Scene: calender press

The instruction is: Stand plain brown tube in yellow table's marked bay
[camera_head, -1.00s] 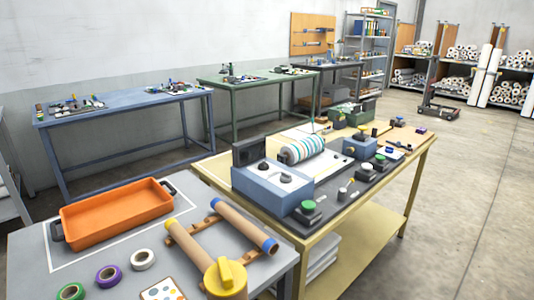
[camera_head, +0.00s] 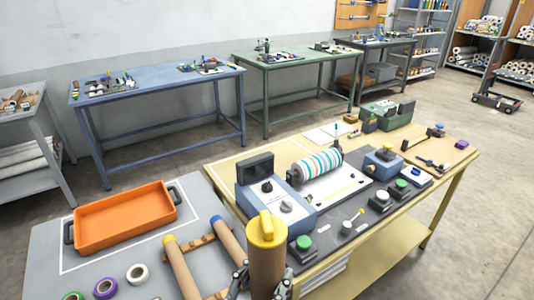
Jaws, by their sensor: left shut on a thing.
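An upright brown tube (camera_head: 267,272) with a yellow handled cap (camera_head: 267,227) is at the bottom centre, close to the camera. My left gripper (camera_head: 263,279) is shut on it, with dark fingers on both sides; the tube's lower end is out of view. The yellow table (camera_head: 400,236) stands behind and to the right. A pale rectangle (camera_head: 329,134) lies at its back edge; I cannot tell whether it is the marked bay. Two other brown tubes, one with a yellow end (camera_head: 182,268) and one with a blue end (camera_head: 229,240), lie on a wooden rack. My right gripper is not in view.
A calender press (camera_head: 275,192) with a striped roller fills the yellow table's middle, with button boxes in front. The grey table (camera_head: 50,272) at left holds an orange tray (camera_head: 125,216) and several tape rolls. Open floor lies at right.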

